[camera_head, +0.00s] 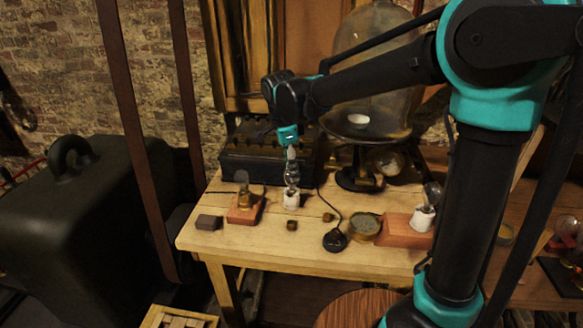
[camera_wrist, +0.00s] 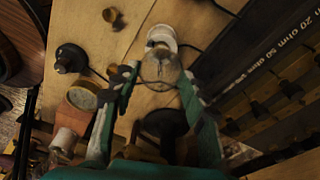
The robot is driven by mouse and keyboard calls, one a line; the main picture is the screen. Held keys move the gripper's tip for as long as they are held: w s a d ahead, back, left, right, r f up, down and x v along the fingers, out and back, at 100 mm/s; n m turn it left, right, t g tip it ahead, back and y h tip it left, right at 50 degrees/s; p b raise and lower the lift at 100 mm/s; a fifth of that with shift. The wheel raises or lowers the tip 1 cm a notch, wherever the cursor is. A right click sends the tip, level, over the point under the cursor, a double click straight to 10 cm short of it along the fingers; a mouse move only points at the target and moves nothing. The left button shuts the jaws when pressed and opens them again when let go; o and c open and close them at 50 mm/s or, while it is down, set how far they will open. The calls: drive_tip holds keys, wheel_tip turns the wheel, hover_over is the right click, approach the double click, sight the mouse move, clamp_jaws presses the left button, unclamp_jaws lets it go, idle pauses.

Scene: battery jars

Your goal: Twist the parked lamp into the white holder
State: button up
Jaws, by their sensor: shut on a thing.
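My gripper (camera_head: 289,150) points down, its fingers shut on a clear glass lamp (camera_head: 291,174). The same lamp (camera_wrist: 160,68) shows between the fingertips (camera_wrist: 158,86) in the wrist view. The lamp is upright, its lower end at a small white cup-like piece (camera_head: 291,200) on the table, also visible in the wrist view (camera_wrist: 162,38). I cannot tell whether the lamp is seated in it. At the right, a white holder (camera_head: 422,219) stands on a reddish block (camera_head: 395,231), with a clear bulb (camera_head: 432,193) showing above it.
Another bulb (camera_head: 242,179) stands on a reddish block (camera_head: 245,213) at the left, beside a dark block (camera_head: 209,222). A brass dial (camera_head: 366,226) and a black knob with a cord (camera_head: 334,241) lie to the right. A dark resistance box (camera_head: 262,166) and glass dome (camera_head: 365,70) stand behind.

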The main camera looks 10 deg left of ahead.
drive_tip(key=shift+m, duration=1.1)
drive_tip(key=shift+m, duration=0.7)
drive_tip(key=m+g, duration=0.1)
drive_tip(key=m, duration=0.3)
drive_tip(key=o, duration=1.2)
drive_tip(key=shift+o, duration=0.2)
